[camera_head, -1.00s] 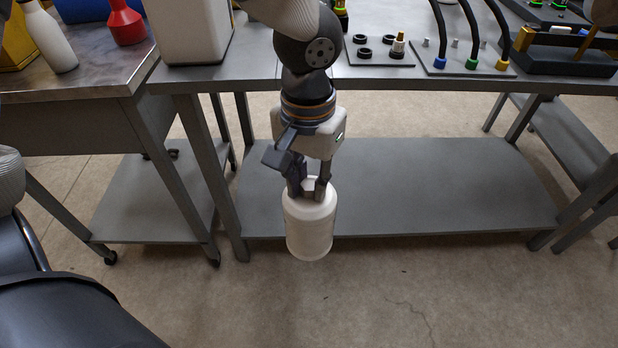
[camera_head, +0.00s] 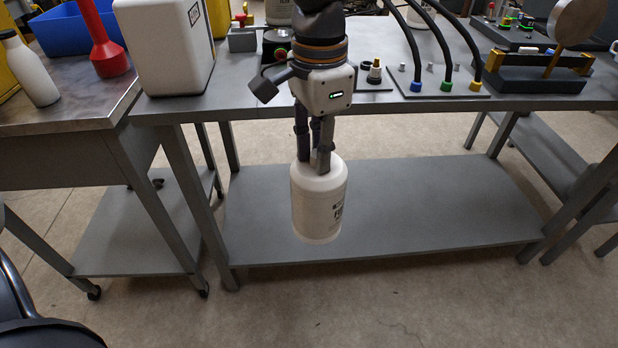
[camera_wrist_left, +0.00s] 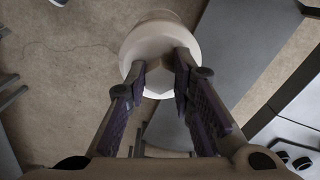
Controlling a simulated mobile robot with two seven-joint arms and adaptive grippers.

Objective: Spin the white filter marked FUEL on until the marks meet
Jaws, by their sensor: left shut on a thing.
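A white filter (camera_head: 318,205) with dark lettering, only partly legible, hangs upright below my left gripper (camera_head: 320,165). The fingers are shut on its top part, and it is held in the air in front of the grey bench, with nothing under it but open space. In the left wrist view the same white filter (camera_wrist_left: 158,45) sits at the tips of my left gripper (camera_wrist_left: 163,82). The marks cannot be made out, and I see no mount that I can name with certainty. My right gripper is not in view.
The grey bench (camera_head: 235,100) carries a white box (camera_head: 165,45), a plate with hoses and coloured fittings (camera_head: 440,82), and a black stand with a disc (camera_head: 540,75). A red funnel (camera_head: 108,55) and white bottle (camera_head: 30,75) stand on the left table. A lower shelf (camera_head: 420,200) is bare.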

